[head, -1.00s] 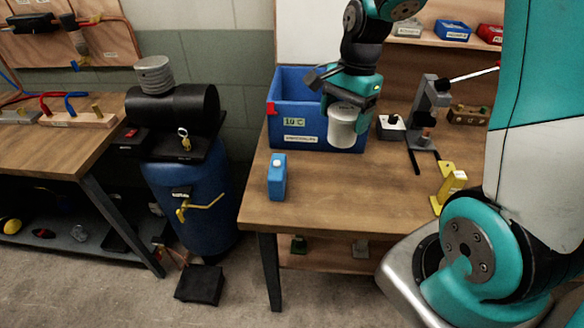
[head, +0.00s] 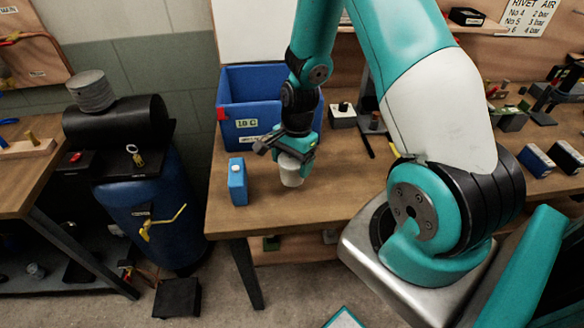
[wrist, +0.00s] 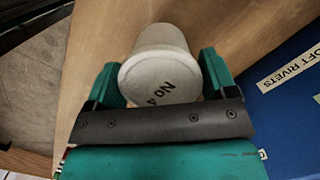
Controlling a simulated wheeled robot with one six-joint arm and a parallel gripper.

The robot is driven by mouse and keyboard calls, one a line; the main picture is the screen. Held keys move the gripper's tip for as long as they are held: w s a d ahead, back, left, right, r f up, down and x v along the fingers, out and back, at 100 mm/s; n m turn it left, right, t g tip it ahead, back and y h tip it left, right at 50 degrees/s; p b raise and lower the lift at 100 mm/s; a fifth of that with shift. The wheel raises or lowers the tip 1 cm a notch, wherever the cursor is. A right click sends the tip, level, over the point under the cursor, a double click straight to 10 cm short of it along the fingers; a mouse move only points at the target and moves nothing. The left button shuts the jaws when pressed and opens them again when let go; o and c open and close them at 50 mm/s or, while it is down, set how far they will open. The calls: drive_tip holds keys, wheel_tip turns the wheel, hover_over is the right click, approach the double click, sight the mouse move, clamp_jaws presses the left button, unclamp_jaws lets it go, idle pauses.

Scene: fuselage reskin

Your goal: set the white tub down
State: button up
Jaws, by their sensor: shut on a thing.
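The white tub (head: 291,170) is held in my gripper (head: 296,155) over the wooden bench (head: 335,185), near its front left part. In the wrist view the tub (wrist: 160,58) lies between the two green fingers of my gripper (wrist: 162,85), and its near face carries the marking "No 4". My gripper is shut on it. The tub hangs just above or at the bench top; I cannot tell whether its base touches the wood.
A blue box (head: 238,182) stands upright left of the tub. Bare bench lies to the right of the tub.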

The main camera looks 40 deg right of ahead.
sight(291, 158)
drive_tip(key=shift+f, duration=1.55)
